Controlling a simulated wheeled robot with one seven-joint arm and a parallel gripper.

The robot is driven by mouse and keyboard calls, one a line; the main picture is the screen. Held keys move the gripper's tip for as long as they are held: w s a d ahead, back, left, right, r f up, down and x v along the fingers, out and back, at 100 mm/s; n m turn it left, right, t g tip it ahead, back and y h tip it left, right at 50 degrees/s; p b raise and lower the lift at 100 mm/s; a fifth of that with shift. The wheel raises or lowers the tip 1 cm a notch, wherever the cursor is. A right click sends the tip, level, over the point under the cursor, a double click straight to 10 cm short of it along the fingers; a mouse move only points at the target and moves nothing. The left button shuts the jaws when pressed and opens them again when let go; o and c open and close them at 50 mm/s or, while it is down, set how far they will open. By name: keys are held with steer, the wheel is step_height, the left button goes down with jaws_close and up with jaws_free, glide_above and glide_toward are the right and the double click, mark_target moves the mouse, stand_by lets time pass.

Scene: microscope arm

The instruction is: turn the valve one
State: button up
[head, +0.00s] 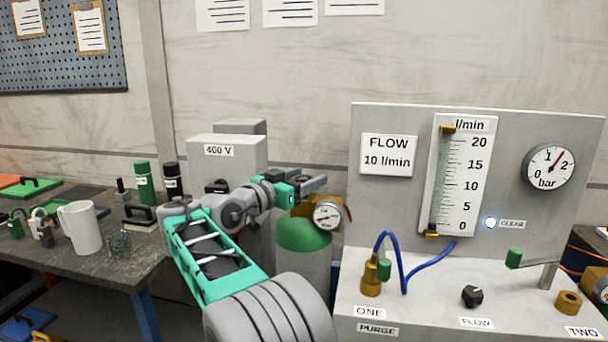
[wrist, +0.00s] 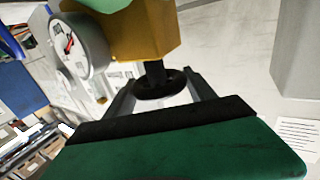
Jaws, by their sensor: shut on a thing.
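The valve labelled ONE is a brass fitting (head: 370,276) with a green handle (head: 384,270) at the panel's left front, with a blue hose at it. My gripper (head: 312,184) is away from it, to the upper left, at the brass regulator (head: 300,208) on top of a grey-and-green gas cylinder (head: 303,236). In the wrist view my gripper (wrist: 163,92) has its fingers on either side of a round black knob (wrist: 158,86) on a short stem from the brass body (wrist: 142,35). The fingers are shut on this knob. In the head view the knob cannot be made out.
A round gauge (head: 327,216) faces out from the regulator. The panel (head: 405,215) carries a flow tube (head: 440,180), a bar gauge (head: 548,167), a lit CLEAR lamp (head: 490,222) and a FLOW knob (head: 472,295). A cluttered bench (head: 105,262) with a white mug (head: 80,228) stands left.

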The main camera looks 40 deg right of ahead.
steer(key=shift+m+g, duration=0.3)
steer(key=shift+g, duration=0.2)
steer(key=o, duration=1.1)
steer(key=shift+d, duration=0.15)
steer(key=o, duration=0.3)
steer(key=shift+r, duration=0.1)
